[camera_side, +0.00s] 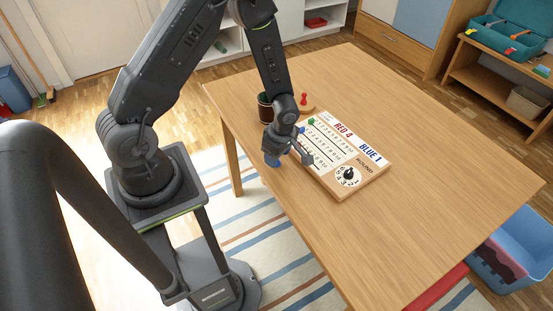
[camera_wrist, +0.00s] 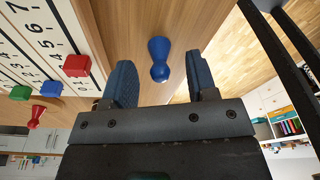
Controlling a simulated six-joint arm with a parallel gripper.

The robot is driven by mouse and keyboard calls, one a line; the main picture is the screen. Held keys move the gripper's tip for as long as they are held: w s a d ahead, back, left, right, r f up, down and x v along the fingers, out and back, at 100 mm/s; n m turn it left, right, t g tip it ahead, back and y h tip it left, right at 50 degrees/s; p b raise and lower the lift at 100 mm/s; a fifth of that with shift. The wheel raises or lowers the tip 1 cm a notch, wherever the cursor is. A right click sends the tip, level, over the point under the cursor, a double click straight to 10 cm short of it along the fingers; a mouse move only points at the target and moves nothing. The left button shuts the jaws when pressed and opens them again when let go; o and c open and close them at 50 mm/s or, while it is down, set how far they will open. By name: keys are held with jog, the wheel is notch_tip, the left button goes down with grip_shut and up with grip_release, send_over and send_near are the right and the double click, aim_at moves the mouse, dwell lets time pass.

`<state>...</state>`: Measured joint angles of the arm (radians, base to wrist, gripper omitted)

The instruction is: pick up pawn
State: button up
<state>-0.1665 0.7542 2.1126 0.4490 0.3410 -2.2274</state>
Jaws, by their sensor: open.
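A blue pawn (camera_wrist: 159,58) stands on the wooden table (camera_side: 420,200), near its edge. In the wrist view it shows ahead of my gripper (camera_wrist: 160,72), between the two spread fingers and touching neither that I can see. My gripper is open and empty. A red pawn (camera_side: 303,99) stands on a round wooden piece farther back; a red pawn also shows in the wrist view (camera_wrist: 36,115).
A scoreboard (camera_side: 370,172) with a dial lies just right of my gripper. It carries small red (camera_wrist: 76,65), green (camera_wrist: 20,92) and blue (camera_wrist: 52,88) markers. The table's right side is clear.

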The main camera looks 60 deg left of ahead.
notch_tip(320, 180, down, 2)
jog(key=shift+a+f, duration=0.1)
jog(key=shift+a, duration=0.05)
grip_shut()
dwell(0.5)
